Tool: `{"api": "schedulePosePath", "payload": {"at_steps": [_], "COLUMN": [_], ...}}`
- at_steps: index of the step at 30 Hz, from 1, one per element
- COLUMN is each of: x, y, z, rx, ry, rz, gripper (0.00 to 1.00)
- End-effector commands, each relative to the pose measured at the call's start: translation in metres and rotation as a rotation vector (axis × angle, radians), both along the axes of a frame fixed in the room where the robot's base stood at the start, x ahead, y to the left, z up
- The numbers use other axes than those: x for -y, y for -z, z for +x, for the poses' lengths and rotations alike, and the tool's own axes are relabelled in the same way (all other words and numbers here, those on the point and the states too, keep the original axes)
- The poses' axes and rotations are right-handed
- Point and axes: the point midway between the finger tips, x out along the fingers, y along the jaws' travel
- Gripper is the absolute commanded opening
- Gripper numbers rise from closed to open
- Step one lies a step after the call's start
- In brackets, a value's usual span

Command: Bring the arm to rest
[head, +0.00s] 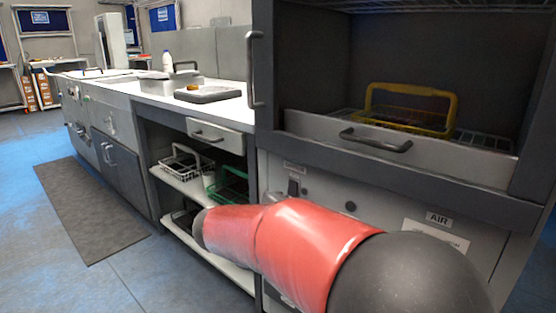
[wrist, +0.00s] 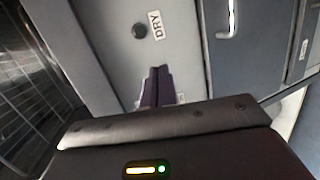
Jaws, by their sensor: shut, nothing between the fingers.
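My red arm with dark joints crosses the lower middle of the head view, in front of the shelves and the grey cabinet. My gripper itself does not show in the head view. In the wrist view my gripper (wrist: 156,86) is shut, its dark fingers together with nothing between them. Beyond the fingers is a grey panel (wrist: 105,45) with a round dark knob and a label reading DRY. I cannot tell from these views whether the fingers touch anything.
A yellow basket (head: 408,118) sits in the open grey cabinet (head: 300,128) at right. A white basket (head: 182,165) and a green basket (head: 229,186) stand on the shelf under the counter (head: 135,86). A dark mat (head: 90,212) lies on the open floor at left.

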Motion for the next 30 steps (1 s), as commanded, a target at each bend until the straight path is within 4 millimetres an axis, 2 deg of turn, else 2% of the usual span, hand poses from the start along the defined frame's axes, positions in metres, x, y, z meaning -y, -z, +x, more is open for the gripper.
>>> {"api": "schedulePosePath", "payload": {"at_steps": [1, 3, 6, 9, 12, 15, 18, 22, 30], "x": [0.039, 0.077, 0.115, 0.137, 0.146, 0.145, 0.139, 0.132, 0.128], "y": [0.000, 0.009, 0.022, 0.035, 0.045, 0.054, 0.059, 0.063, 0.064], "z": [-0.018, -0.045, -0.089, -0.134, -0.176, -0.209, -0.232, -0.246, -0.251], "rx": [-0.051, -0.124, -0.196, -0.228, -0.220, -0.178, -0.121, -0.058, -0.028], "ry": [0.064, 0.129, 0.203, 0.255, 0.289, 0.304, 0.307, 0.301, 0.298], "rz": [0.093, 0.221, 0.416, 0.618, 0.819, 1.001, 1.142, 1.254, 1.303], "gripper": [0.00, 0.00, 0.00, 0.00, 0.00, 0.00, 0.00, 0.00, 0.00]}}
